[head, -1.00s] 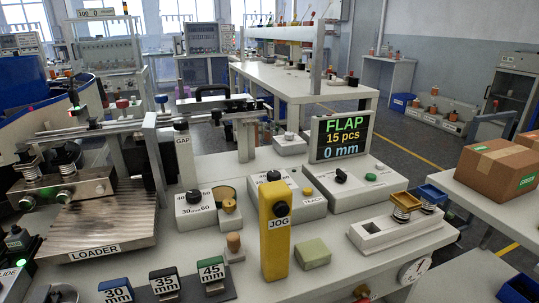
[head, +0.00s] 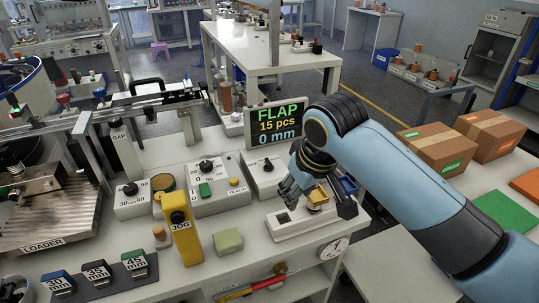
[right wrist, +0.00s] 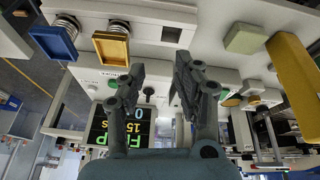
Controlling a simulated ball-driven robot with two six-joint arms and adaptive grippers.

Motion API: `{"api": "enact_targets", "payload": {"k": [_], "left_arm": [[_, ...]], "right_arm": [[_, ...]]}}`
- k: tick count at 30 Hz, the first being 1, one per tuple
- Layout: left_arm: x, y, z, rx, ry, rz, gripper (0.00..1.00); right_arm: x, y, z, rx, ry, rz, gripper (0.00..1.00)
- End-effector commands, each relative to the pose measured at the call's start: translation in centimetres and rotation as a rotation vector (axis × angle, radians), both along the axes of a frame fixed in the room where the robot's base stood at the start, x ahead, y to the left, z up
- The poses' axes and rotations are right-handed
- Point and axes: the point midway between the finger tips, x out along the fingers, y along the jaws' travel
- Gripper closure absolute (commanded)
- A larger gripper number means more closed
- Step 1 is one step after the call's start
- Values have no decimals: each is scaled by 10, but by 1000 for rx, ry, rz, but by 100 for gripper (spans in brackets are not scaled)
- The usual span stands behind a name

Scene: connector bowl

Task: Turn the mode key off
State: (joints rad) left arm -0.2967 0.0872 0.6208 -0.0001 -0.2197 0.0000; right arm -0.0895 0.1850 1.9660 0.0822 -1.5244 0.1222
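A black knob on a white box, probably the mode key (head: 266,164), stands in front of the FLAP display (head: 277,122). I cannot read its label or its setting. In the right wrist view the black knob (right wrist: 150,91) shows between and beyond the fingers, with the display (right wrist: 105,130) below it. My right gripper (head: 286,192) is above the front edge of that box, beside the knob, its fingers pointing down-left. In the right wrist view the gripper (right wrist: 159,66) has its fingers apart with nothing between the tips. My arm hides the right part of the box. My left gripper is not in view.
The middle control box (head: 224,200) with a knob and green button stands to the left. The yellow JOG post (head: 183,232) stands in front. A green block (head: 228,240) lies on the table.

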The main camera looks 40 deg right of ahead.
Motion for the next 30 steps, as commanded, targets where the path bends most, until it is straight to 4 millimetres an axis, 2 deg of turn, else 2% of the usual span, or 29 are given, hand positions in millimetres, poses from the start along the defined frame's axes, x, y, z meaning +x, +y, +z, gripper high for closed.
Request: {"api": "enact_targets", "payload": {"k": [1,6,9,12,17,30], "left_arm": [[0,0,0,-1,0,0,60],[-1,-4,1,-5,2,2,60],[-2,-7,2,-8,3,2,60],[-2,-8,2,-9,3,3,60],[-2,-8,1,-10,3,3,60],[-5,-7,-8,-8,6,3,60]], "right_arm": [[19,-5,4,2,-9,-16,67],[78,-23,19,24,-29,-81,67],[110,-33,32,38,-40,-120,67],[130,-40,41,51,-46,-149,67],[142,-45,36,59,-46,-163,67],[171,-51,-40,58,-47,-162,67]]}}
